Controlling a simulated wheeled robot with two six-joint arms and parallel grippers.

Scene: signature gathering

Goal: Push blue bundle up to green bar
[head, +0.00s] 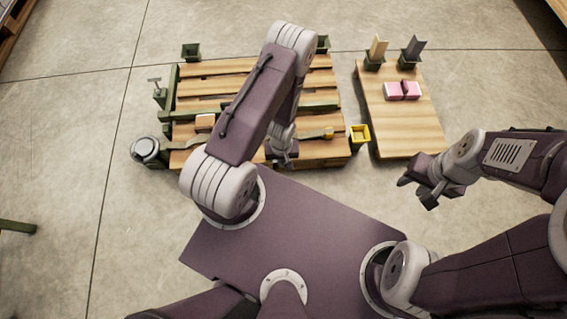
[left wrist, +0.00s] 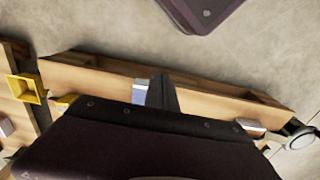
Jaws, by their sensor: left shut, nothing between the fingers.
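The green bar (head: 318,106) runs across the slatted wooden pallet in the head view, partly hidden behind my left arm. A small blue and white block, apparently the blue bundle (left wrist: 139,93), shows in the left wrist view on the front plank. It is right beside my left fingers, and I cannot tell whether they touch. In the head view it is hidden by my left arm and gripper. My left gripper (head: 283,152) is shut and empty, low at the pallet's front edge; its dark fingers also show in the wrist view (left wrist: 162,95). My right gripper (head: 416,191) is open and empty, right of the pallet.
A yellow holder (head: 360,134) stands at the pallet's front right corner, a grey round container (head: 146,149) at its front left. A side board (head: 407,130) carries pink bundles (head: 402,91), with two posts in holders behind. Bare floor lies around.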

